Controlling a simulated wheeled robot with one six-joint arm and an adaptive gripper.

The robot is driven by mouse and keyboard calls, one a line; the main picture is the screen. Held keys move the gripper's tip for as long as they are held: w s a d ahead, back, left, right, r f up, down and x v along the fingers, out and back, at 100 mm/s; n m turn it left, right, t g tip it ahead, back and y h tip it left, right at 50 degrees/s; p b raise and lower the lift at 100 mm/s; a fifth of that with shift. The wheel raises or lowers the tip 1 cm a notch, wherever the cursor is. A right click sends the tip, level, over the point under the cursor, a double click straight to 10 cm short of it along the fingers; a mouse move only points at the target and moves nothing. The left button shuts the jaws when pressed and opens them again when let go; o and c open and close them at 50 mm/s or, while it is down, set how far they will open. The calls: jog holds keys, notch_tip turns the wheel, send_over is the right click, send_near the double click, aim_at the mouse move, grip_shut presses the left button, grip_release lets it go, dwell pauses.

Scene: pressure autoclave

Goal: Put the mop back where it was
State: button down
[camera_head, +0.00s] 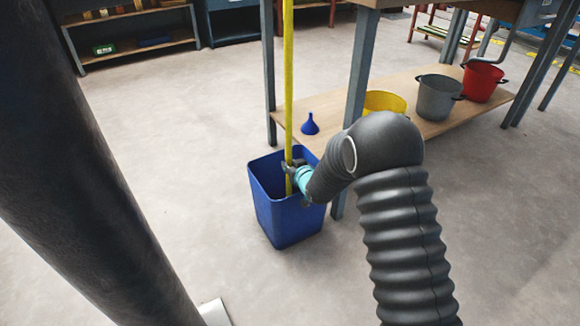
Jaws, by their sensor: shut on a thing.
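The mop shows as a long yellow pole (288,80), close to upright, running up past the top edge of the view. Its lower end goes down into a blue bin (290,226) on the floor, and its head is not visible. My gripper (289,166) is shut on the yellow pole, just above the bin's opening. I cannot tell whether the mop's lower end touches the bin's bottom.
A workbench leg (355,85) stands close behind the bin. The bench's low wooden shelf (440,127) holds a blue funnel (310,125), a yellow bucket (385,101), a grey bucket (439,97) and a red bucket (483,81). The floor left of the bin is clear.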

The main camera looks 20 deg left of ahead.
jog(key=c, duration=1)
grip_release()
jog(key=shift+s+d+r, duration=0.1)
jog(key=shift+s+r, duration=0.05)
jog(key=shift+r, duration=0.05)
jog(key=p+v, duration=0.1)
jog(key=v, duration=1)
jog(key=shift+s+d+r, duration=0.1)
jog(key=shift+s+d, duration=0.05)
jog(key=shift+s, duration=0.1)
